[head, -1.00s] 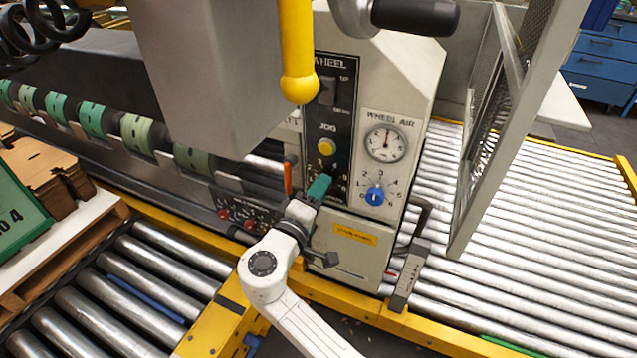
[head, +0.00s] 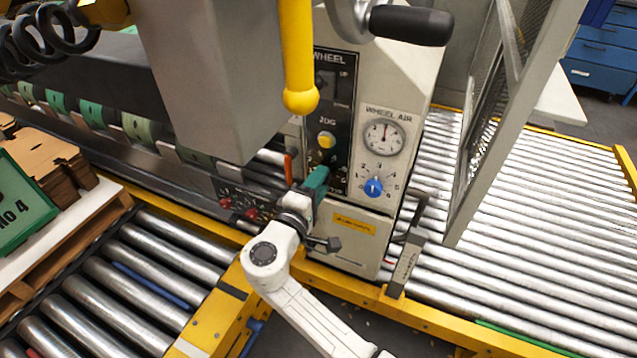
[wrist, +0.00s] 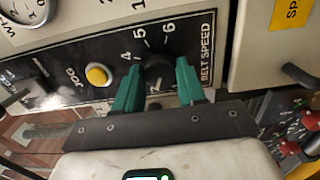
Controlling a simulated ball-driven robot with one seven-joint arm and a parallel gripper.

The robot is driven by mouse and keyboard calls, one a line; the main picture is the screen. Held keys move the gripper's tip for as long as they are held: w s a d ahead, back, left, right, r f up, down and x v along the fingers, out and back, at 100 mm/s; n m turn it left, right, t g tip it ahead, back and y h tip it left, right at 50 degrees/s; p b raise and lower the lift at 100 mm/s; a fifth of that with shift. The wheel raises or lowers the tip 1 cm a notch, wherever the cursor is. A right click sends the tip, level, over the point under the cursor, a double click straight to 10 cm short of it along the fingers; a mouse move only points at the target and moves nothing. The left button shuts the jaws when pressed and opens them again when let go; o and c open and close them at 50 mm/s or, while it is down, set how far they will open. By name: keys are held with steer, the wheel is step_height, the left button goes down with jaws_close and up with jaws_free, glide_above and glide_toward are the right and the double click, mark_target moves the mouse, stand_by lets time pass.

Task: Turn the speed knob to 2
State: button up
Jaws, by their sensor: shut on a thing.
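The black speed knob (wrist: 158,66) sits beside the BELT SPEED lettering (wrist: 208,48) on the black panel in the wrist view. The numbers 4, 5 and 6 show around its far side. The numbers on the near side are mostly hidden by my fingers, and I cannot tell where its pointer is. My gripper (wrist: 157,71) has its two teal fingers on either side of the knob, shut on it. In the head view my gripper (head: 316,183) is at the lower part of the panel and hides the knob.
A yellow jog button (wrist: 97,74) is beside the knob. A blue knob (head: 373,188) and the wheel air gauge (head: 384,137) are to the right. Red buttons (head: 250,213) are at the lower left. A yellow pole (head: 299,60) hangs above. Rollers (head: 520,200) lie at right.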

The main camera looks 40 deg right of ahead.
steer(key=o, duration=1.1)
steer(key=shift+c, duration=0.2)
steer(key=v, duration=1.1)
steer(key=shift+f, duration=0.1)
